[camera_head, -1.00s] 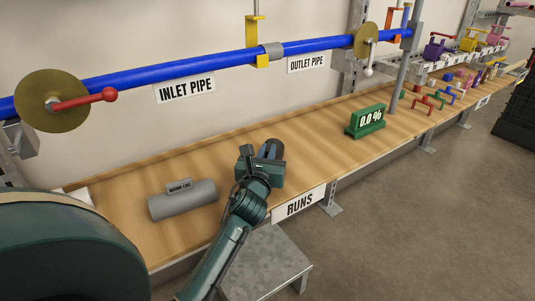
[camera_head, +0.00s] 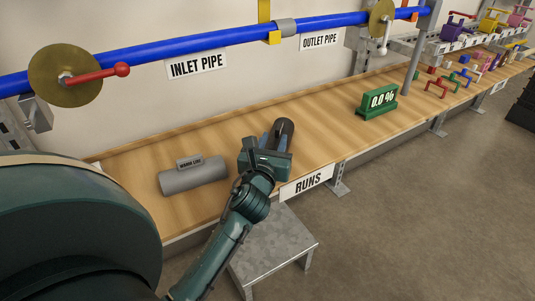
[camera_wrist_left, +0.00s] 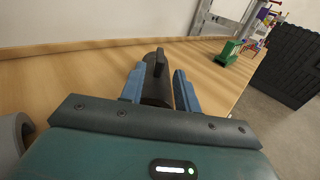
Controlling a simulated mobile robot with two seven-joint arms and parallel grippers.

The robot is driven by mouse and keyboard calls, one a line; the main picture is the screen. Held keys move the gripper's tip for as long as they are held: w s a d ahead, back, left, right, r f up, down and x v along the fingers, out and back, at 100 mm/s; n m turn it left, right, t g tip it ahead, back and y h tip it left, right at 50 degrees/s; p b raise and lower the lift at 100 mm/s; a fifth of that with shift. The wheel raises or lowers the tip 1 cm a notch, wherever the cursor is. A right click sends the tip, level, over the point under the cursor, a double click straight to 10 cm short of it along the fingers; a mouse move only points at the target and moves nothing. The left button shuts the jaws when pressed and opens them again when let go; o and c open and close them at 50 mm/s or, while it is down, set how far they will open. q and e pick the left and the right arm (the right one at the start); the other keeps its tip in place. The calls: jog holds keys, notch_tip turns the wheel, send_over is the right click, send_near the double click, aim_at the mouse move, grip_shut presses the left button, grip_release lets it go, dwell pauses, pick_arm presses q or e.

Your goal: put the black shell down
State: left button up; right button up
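The black shell (camera_head: 285,128) lies on the wooden bench just beyond my left gripper (camera_head: 273,142). In the left wrist view the black shell (camera_wrist_left: 156,88) sits between the two blue fingers of my left gripper (camera_wrist_left: 158,82), with a small upright tab (camera_wrist_left: 160,62) on top. The fingers stand apart on either side of the tab, and a gap shows at the right finger. The near end of the shell is hidden behind the gripper. My right gripper is in neither view.
A grey shell labelled WORN LINE (camera_head: 193,178) lies to the left on the bench (camera_head: 225,145). A green 0.0 % display (camera_head: 378,103) stands to the right. The blue pipe (camera_head: 165,58) runs above. A metal step (camera_head: 275,248) stands in front. Bench between shell and display is clear.

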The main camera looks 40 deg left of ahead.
pick_arm(q)
jog(key=v, duration=0.7)
dwell(0.4)
